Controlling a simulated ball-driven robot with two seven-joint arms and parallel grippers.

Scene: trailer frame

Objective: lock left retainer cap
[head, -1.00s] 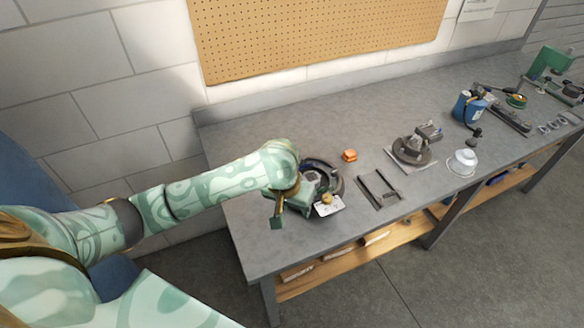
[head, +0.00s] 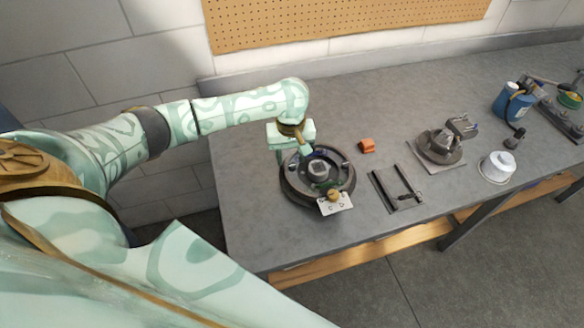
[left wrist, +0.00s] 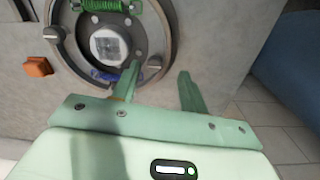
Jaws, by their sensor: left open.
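The left retainer cap (left wrist: 153,62) is a small grey knob with a raised bar, at the right of the assembly in that view. My left gripper (left wrist: 159,70) is open, its fingertips on either side of the cap in the picture; contact cannot be told. In the head view the gripper (head: 300,153) is over the assembly's back-left rim and hides the cap.
The other retainer cap (left wrist: 53,33) is across the hub. An orange block (head: 367,146) lies just right of the assembly. A white card with a brass knob (head: 334,197) is at its front.

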